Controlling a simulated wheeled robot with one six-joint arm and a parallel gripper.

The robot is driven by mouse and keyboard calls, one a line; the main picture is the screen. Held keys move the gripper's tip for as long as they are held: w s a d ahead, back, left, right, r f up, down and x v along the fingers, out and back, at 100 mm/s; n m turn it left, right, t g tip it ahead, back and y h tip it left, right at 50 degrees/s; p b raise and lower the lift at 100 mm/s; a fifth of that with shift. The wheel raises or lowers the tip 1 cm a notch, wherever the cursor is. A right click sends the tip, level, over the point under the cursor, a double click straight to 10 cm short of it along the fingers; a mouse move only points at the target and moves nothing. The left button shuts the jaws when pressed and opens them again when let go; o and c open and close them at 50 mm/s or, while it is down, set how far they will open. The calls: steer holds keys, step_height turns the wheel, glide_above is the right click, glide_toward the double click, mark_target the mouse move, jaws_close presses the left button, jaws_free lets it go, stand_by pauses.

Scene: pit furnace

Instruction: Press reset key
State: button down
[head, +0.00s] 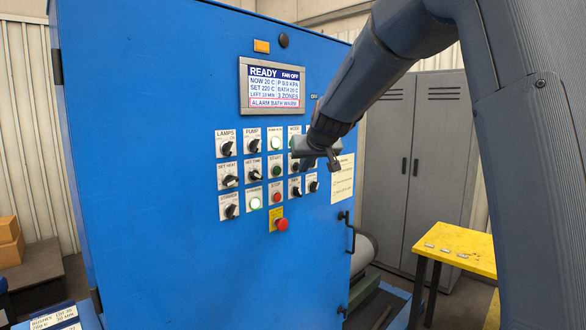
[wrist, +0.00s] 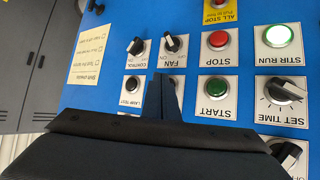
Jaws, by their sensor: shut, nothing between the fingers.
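The blue panel (head: 150,130) carries rows of knobs and keys. No label reading "reset" is legible in either view. My gripper (head: 309,160) is shut and empty in front of the right part of the middle row. In the wrist view its narrow fingers (wrist: 168,88) stand between the green START key (wrist: 215,87) and the black LAMP TEST key (wrist: 133,85), hiding the spot between them. Whether the fingertips touch the panel cannot be told. The screen (head: 272,87) reads READY, FAN OFF, with an ALARM BATH WARM line.
The FAN knob (wrist: 170,43), CONTROL knob (wrist: 135,47) and red STOP key (wrist: 217,41) are close to my fingers. A red ALL STOP button (head: 281,224) sits below. A yellow table (head: 455,240) and grey lockers (head: 412,160) stand at right.

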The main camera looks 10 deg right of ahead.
steer(key=shift+w+a+p, duration=0.25)
steer(key=shift+w+p, duration=0.05)
stand_by(0.5)
steer(key=shift+d, duration=0.1)
steer(key=shift+s+d+b, duration=0.4)
steer(key=shift+s+b, duration=0.25)
steer(key=shift+b, duration=0.3)
steer(key=shift+d, duration=0.1)
steer(key=shift+s+d+b, duration=0.7)
steer(key=shift+s+b, duration=0.3)
steer(key=shift+b, duration=0.15)
steer(key=shift+s+d+b, duration=0.7)
steer(key=shift+s+b, duration=0.3)
steer(key=shift+b, duration=0.15)
